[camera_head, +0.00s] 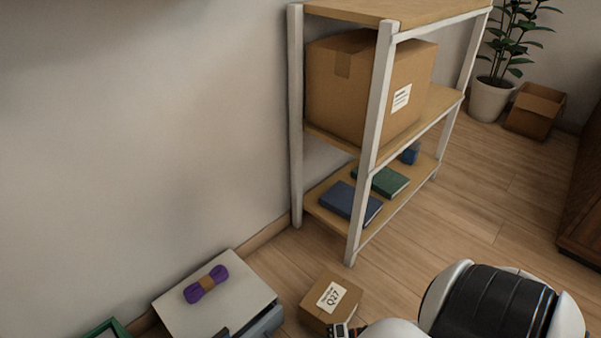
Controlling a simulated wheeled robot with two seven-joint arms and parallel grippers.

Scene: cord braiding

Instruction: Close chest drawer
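A low chest-like unit with a pale top (222,300) stands against the wall at the lower left. A grey part (264,323) shows at its right side and runs off the bottom edge; I cannot tell whether it is a drawer or how far it is open. Part of my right gripper (345,331) shows at the bottom edge, in front of a small carton; its fingers are mostly cut off. My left gripper is not clearly in view. A small dark shape at the pale top's lower edge is unclear.
A purple cord bundle (206,284) lies on the pale top. A small carton labelled Q27 (321,313) sits beside the unit. A white-framed shelf (376,100) holds a large carton (340,95) and books. Dark wooden furniture (585,205) stands at right.

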